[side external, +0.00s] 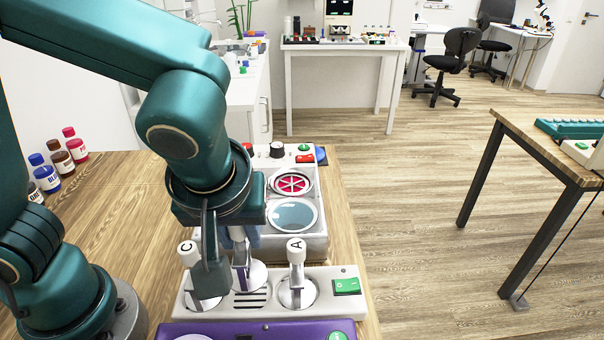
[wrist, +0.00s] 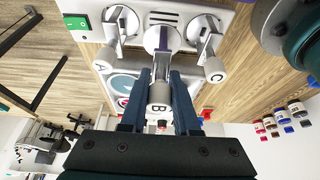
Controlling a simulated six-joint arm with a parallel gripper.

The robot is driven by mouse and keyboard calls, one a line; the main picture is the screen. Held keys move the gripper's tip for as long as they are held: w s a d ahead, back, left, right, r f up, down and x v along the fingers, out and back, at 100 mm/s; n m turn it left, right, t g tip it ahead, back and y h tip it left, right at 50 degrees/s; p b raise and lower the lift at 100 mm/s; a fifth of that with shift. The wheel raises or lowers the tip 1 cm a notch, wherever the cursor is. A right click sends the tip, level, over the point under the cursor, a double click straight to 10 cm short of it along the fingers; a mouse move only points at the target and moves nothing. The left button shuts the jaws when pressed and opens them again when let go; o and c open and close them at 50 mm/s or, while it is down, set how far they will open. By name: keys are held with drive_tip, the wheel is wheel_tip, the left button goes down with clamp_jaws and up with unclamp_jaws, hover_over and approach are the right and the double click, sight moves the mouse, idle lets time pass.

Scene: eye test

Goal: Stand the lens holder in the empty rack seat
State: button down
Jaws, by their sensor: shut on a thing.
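The white rack (side external: 330,302) lies across the table with a green switch at its right end. Lens holder A (side external: 297,270) stands at its right and lens holder C (side external: 190,256) at its left, partly behind my gripper. My gripper (wrist: 158,92) is shut on the grey handle of lens holder B (wrist: 159,94). The round lens of holder B (side external: 251,276) is over the middle of the rack, between A and C. I cannot tell whether it touches the rack. The middle seat is hidden under holder B.
A grey tray (side external: 322,243) with a red-spoked dish (side external: 291,183) and a blue-grey dish (side external: 293,215) stands just behind the rack. A purple box (side external: 290,328) is close in front. Several labelled bottles (side external: 62,160) stand at the far left.

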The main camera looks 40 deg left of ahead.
sight(240, 253)
drive_tip(key=shift+f, duration=2.1)
drive_tip(key=shift+f, duration=0.25)
drive_tip(key=shift+c, duration=1.2)
unclamp_jaws()
drive_tip(key=shift+r, duration=3)
drive_tip(key=shift+a, duration=0.1)
